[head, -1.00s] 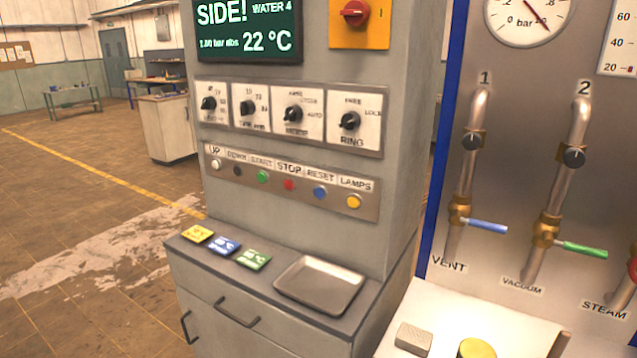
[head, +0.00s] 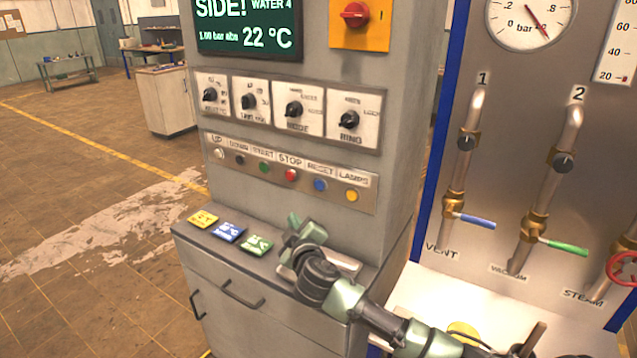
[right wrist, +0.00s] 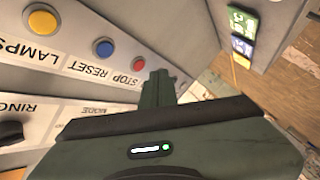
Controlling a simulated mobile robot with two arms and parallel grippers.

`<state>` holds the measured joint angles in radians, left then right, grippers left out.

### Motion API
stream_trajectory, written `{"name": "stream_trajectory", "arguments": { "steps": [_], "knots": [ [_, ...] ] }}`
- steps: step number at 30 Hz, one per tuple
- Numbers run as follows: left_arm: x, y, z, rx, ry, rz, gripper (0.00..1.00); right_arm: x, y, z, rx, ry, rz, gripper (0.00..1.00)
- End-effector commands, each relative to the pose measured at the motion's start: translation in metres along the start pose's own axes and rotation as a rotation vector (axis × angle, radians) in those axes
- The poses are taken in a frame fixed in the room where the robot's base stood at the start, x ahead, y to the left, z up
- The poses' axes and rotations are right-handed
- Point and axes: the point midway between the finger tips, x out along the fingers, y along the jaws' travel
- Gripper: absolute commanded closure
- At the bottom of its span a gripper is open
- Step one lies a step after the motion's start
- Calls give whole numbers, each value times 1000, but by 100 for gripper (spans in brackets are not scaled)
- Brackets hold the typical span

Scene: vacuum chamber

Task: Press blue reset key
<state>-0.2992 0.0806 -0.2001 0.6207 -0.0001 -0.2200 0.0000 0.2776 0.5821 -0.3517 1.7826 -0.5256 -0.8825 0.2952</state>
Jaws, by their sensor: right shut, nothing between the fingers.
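The blue reset key (head: 320,185) is a round button under the RESET label on the key strip of the grey console. It also shows in the right wrist view (right wrist: 103,47), left of my fingers, with nothing covering it. My right gripper (head: 294,219) is shut and empty, in front of the console and below the key strip, apart from the blue key. In the right wrist view its closed fingers (right wrist: 160,78) appear beside the STOP label and the red key. My left gripper is not in view.
The red key (head: 291,174) and yellow key (head: 352,195) flank the blue one. Rotary knobs (head: 294,109) sit above. Valve pipes (head: 465,150) stand at right.

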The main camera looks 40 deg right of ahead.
Motion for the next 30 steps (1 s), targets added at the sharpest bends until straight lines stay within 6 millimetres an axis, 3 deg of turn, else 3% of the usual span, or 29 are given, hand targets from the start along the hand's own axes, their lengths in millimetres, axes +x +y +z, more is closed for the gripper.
{"name": "stream_trajectory", "arguments": {
  "steps": [4,14,20,30],
  "knots": [
    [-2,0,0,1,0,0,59,7,21,-16,-17,38,39,100],
    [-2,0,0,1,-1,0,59,8,23,-18,-19,43,45,100],
    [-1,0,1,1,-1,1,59,13,28,-14,-21,41,46,100],
    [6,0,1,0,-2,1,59,45,53,8,-22,41,46,100]
  ]
}}
